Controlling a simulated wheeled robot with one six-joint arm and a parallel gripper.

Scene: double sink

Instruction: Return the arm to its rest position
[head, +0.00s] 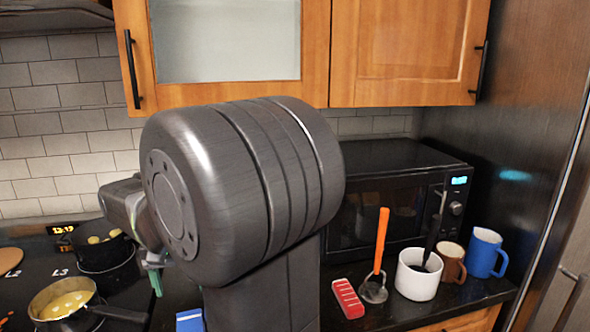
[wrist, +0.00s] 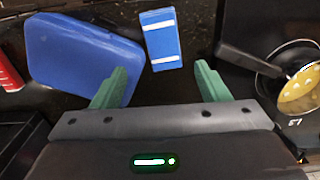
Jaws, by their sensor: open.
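My arm's large dark joint fills the middle of the head view and hides much of the counter. My gripper (wrist: 160,73) shows in the wrist view with its two green fingers wide apart and nothing between them. In the head view only a small green part of it shows at the left of the arm. A blue box with white stripes (wrist: 160,38) lies on the dark counter beyond the fingertips, apart from them.
A blue flat board-like item (wrist: 80,60) lies left of the box. A pan of yellow food (head: 66,300) and a dark pot (head: 105,262) stand at left. A microwave (head: 390,190), white cup (head: 418,275), brown mug (head: 452,262) and blue mug (head: 486,253) are right. Cabinets (head: 410,50) hang above.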

